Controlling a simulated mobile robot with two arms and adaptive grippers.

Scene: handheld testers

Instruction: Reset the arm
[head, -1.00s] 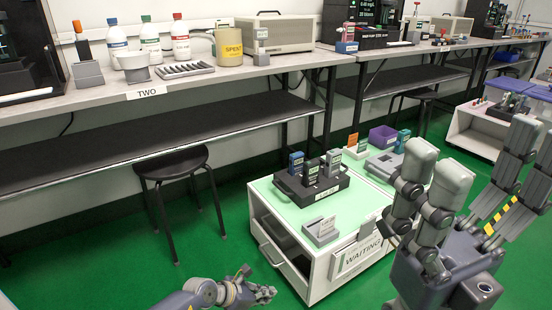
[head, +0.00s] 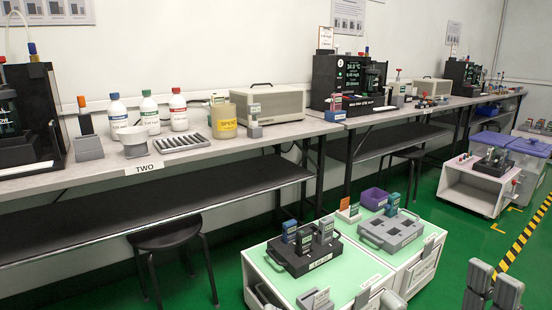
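The tips of my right gripper (head: 492,285) show at the bottom right edge of the head view as two grey blocks side by side. The rest of that gripper is cut off below. I cannot tell whether it is open or shut, and nothing is seen held by it. It shows over the green floor, to the right of the cart, with no contact visible. A small grey piece at the bottom edge near the cart's front is too cut off to identify.
A cart (head: 362,268) carries a dark tray (head: 318,264) with upright testers and a grey tray (head: 391,233). A long bench (head: 100,179) holds bottles, a yellow mug (head: 224,121) and docks. A black stool (head: 165,234) stands below.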

